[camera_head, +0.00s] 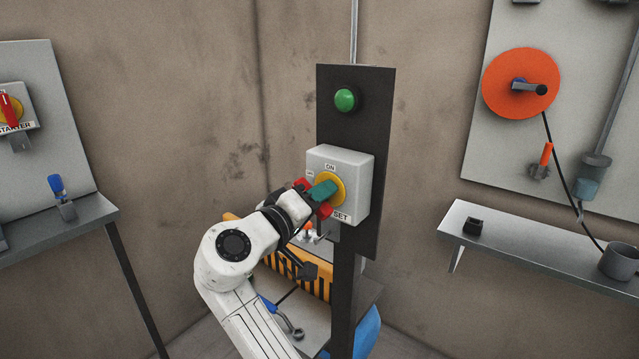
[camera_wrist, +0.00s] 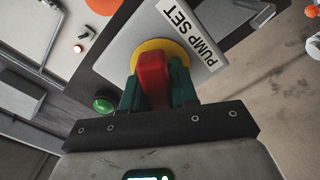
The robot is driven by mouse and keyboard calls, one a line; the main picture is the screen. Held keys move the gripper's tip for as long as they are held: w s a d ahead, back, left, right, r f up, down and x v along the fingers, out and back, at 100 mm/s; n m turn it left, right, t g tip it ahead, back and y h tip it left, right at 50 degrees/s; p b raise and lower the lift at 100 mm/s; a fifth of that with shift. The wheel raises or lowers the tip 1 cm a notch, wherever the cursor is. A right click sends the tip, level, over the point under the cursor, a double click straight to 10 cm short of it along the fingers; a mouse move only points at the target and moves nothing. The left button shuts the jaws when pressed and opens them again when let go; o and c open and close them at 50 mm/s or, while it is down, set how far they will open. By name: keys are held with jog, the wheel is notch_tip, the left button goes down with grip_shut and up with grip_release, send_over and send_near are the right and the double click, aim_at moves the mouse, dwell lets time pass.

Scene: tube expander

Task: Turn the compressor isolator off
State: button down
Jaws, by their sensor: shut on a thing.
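A grey isolator box (camera_head: 358,180) is fixed on the dark upright panel. It has a yellow dial (camera_head: 336,186) and a red handle (camera_wrist: 153,72). Its label (camera_wrist: 192,32) reads "PUMP SET" in the wrist view, and "ON" is printed above the dial. My gripper (camera_head: 317,194) is at the front of the dial, its teal fingers (camera_wrist: 157,92) shut on either side of the red handle. The fingers hide part of the handle in the head view, so its exact angle is hard to tell. No label reading "compressor" is legible.
A green button (camera_head: 345,99) sits above the box. At the left, another box (camera_head: 31,103) marked "STARTER" has a red handle. A shelf (camera_head: 510,239) and an orange wheel (camera_head: 510,85) are at the right. Orange equipment (camera_head: 318,283) stands behind my arm.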

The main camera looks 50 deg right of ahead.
jog(key=n+p, duration=0.4)
jog(key=shift+r, duration=0.25)
jog(key=shift+f+n+p, duration=0.2)
jog(key=shift+n+p, duration=1.15)
jog(key=shift+n, duration=0.05)
jog(key=c, duration=1)
grip_release()
jog(key=shift+o, duration=0.2)
jog(key=shift+a, duration=0.15)
jog(key=a+b, duration=0.3)
jog(key=a, duration=0.7)
jog(key=shift+s+a, duration=0.15)
jog(key=shift+a, duration=0.15)
